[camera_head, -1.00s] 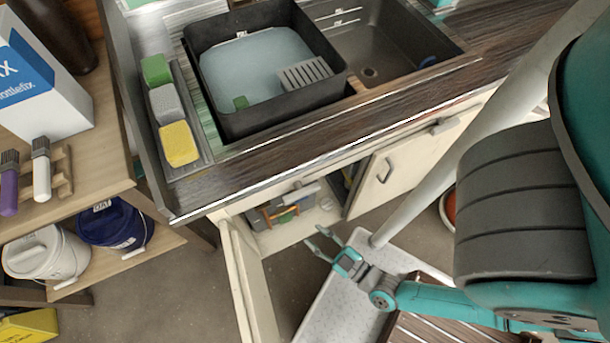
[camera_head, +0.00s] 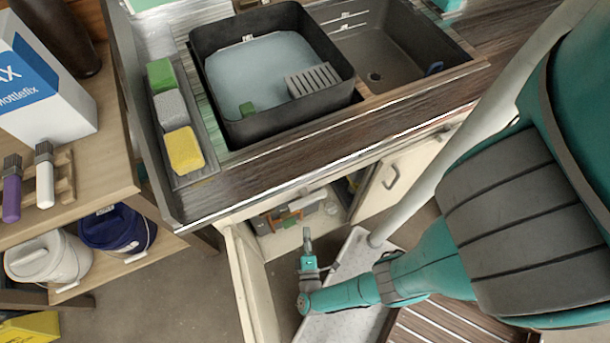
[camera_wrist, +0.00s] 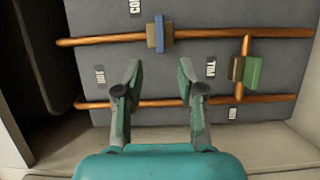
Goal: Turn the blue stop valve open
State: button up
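The blue stop valve (camera_wrist: 159,34) sits on the upper horizontal copper pipe (camera_wrist: 100,39) in the wrist view. Its blue handle stands upright in the picture, across the pipe, on a tan body. My gripper (camera_wrist: 160,80) is open and empty; its two fingers point toward the panel, one to each side below the valve, apart from it in the picture. A green valve (camera_wrist: 253,73) is on the short vertical pipe to the right. In the head view my gripper (camera_head: 307,240) is at the open cabinet front, where the blue valve cannot be made out.
A lower copper pipe (camera_wrist: 280,99) crosses behind the fingers. A cabinet door (camera_head: 245,280) stands open left of my gripper, another door (camera_head: 395,180) to the right. The sink counter (camera_head: 270,170) overhangs the cabinet. A grey panel (camera_wrist: 200,60) backs the pipes.

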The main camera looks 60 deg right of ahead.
jog(key=x, duration=1)
jog(key=shift+w+d, duration=0.2)
jog(key=shift+d, duration=0.15)
dwell(0.6)
grip_shut()
